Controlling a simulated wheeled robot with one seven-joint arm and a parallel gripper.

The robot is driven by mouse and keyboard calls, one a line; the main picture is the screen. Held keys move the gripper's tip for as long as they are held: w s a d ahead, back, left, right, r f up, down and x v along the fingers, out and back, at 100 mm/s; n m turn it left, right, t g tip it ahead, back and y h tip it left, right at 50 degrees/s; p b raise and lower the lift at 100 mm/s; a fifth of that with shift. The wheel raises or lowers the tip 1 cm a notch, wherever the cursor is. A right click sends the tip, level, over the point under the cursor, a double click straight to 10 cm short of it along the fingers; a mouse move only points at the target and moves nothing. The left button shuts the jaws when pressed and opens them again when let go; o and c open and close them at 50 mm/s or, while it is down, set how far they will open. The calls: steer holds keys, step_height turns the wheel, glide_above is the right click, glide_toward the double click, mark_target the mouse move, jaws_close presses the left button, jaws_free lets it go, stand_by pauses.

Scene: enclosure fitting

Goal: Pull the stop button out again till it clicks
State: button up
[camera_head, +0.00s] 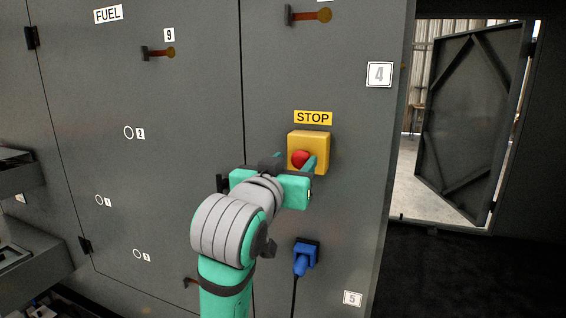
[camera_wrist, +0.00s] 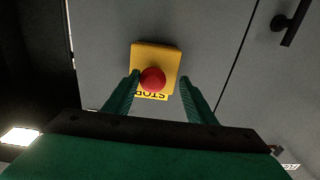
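The red stop button (camera_head: 300,159) sits on a yellow box (camera_head: 322,143) on the grey panel, under a yellow STOP label (camera_head: 313,118). My gripper (camera_head: 300,166) is in front of the box, pointing at the panel. In the wrist view the red button (camera_wrist: 153,79) lies between the two green fingers of my gripper (camera_wrist: 159,84), left of the middle. The fingers are apart, with a gap on both sides of the button, smaller on the left. The yellow box (camera_wrist: 168,54) shows behind it. How deep the button sits is hard to tell.
A blue plug (camera_head: 304,260) with a cable is on the panel below my gripper. A red-orange handle (camera_head: 312,16) is above the STOP label, and another handle (camera_head: 160,53) is at upper left. An open door (camera_head: 472,120) stands at right.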

steer(key=shift+s+d, duration=0.2)
steer(key=shift+d, duration=0.35)
steer(key=v, duration=1.1)
steer(key=shift+w, duration=0.1)
